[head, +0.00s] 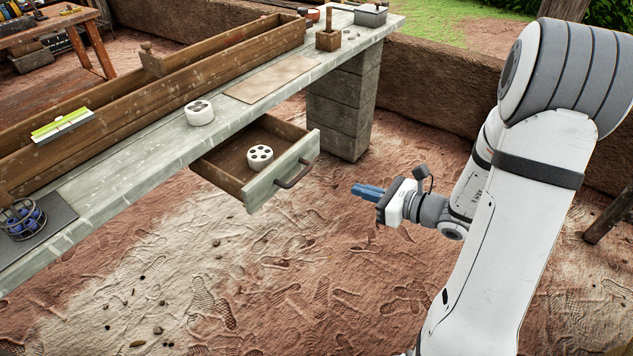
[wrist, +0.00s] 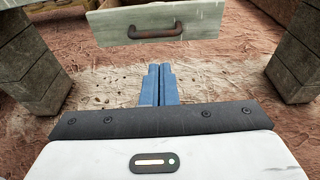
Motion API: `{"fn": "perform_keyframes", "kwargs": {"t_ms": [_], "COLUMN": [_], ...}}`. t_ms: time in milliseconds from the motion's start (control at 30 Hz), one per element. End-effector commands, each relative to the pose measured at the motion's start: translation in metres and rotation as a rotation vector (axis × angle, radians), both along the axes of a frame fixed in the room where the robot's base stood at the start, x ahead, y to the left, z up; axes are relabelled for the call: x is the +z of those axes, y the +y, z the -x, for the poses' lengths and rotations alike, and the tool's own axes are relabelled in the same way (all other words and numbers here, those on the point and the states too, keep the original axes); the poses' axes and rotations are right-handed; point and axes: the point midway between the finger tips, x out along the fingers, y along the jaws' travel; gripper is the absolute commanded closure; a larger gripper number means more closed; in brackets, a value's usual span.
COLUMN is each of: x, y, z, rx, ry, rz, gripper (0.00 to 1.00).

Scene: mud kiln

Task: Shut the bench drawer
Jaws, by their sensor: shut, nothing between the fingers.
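The bench drawer (head: 252,168) is pulled out from under the bench top in the head view. Its pale front panel has a dark bar handle (head: 294,174). A white round piece with dark holes (head: 260,157) lies inside the drawer. My gripper (head: 356,190), with blue fingers, is shut and empty, to the right of the drawer front and apart from the handle. In the wrist view the drawer front (wrist: 200,22) and handle (wrist: 155,32) show beyond and above my closed fingertips (wrist: 160,68). The drawer's inside is mostly cut off there.
A block pillar (head: 343,105) stands behind the drawer. The ground in front is clear.

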Motion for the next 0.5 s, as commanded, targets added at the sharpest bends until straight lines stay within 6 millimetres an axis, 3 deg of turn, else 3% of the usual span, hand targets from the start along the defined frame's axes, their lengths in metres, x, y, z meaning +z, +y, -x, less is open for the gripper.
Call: {"fn": "perform_keyframes", "kwargs": {"t_ms": [167, 500], "x": [-0.005, -0.02], "y": [0.014, 0.067], "z": [-0.011, -0.05], "rx": [-0.002, 0.0], "ry": [0.002, 0.002], "rz": [-0.005, -0.003], "gripper": [1.0, 1.0]}}
